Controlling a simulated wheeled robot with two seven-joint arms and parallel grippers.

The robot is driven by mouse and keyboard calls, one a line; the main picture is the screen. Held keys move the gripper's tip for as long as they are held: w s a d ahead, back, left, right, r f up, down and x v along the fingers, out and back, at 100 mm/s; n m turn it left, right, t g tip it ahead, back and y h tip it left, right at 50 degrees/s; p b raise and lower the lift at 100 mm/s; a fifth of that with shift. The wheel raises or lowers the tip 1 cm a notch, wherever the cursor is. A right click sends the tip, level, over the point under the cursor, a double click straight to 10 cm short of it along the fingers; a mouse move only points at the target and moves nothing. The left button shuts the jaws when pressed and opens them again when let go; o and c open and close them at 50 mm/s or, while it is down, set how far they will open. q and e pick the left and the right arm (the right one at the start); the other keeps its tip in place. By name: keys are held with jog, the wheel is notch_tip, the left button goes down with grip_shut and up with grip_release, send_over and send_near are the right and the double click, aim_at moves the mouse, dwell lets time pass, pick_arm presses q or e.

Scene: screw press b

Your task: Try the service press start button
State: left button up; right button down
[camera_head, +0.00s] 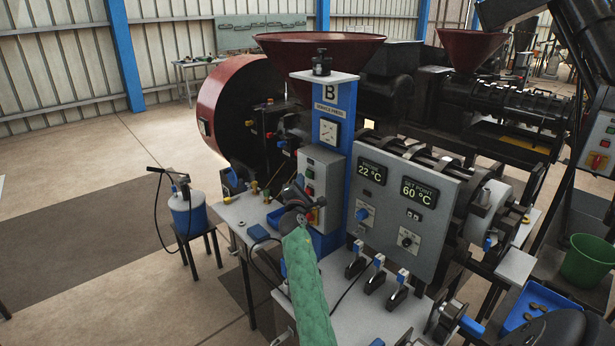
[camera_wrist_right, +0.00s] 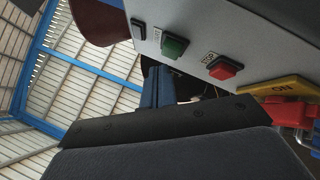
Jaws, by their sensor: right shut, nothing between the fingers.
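The service press stands at a blue column marked B (camera_head: 331,92), with a grey control box (camera_head: 322,165) on its front. My right gripper (camera_head: 297,193), at the end of a green-sleeved arm, is shut and empty in front of the box. It covers part of the box in the head view. I cannot tell whether it touches the box. My left gripper is not in view.
A yellow plate with a red switch (camera_wrist_right: 290,112) sits beside the red button. A grey panel (camera_head: 412,210) with displays reading 22 °C and 60 °C stands to the right. Levers (camera_head: 375,279) rise from the bench below.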

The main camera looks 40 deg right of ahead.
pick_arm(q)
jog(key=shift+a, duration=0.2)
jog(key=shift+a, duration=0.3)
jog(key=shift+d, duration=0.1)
